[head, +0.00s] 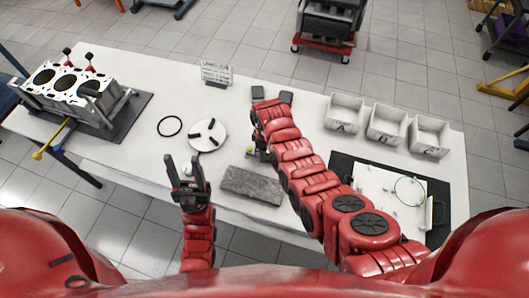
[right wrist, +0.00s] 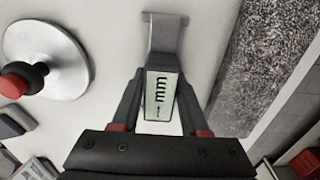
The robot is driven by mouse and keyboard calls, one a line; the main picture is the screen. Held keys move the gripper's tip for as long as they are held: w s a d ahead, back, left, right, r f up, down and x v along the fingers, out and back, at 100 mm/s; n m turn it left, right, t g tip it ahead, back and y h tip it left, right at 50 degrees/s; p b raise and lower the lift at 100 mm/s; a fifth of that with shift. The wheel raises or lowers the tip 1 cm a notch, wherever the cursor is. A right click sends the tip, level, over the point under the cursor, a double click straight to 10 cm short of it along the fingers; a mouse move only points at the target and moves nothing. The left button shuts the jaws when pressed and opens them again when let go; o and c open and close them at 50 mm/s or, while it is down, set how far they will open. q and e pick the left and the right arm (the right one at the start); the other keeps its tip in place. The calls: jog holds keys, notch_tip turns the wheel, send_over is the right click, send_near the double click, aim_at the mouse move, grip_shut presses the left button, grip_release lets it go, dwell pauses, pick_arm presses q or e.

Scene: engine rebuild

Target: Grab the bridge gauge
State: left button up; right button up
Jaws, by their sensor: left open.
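The bridge gauge (right wrist: 163,92) is a grey bracket-like tool with a pale display reading "mm". In the right wrist view it lies between the fingers of my right gripper (right wrist: 160,85), which press on both its sides. In the head view, my right arm hides most of the gauge; a small part (head: 251,152) shows by the granite block. My left gripper (head: 187,172) is open and empty, pointing up over the table's front edge, left of the gauge.
A granite block (head: 252,185) lies close beside the gauge. A round metal plate (head: 208,135) and black ring (head: 170,126) lie left of it. An engine block (head: 70,85) stands far left. White bins (head: 386,125) and a white tray (head: 385,195) are on the right.

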grip_shut()
jog(key=shift+w+r, duration=0.1)
jog(key=shift+r, duration=0.05)
dwell(0.4)
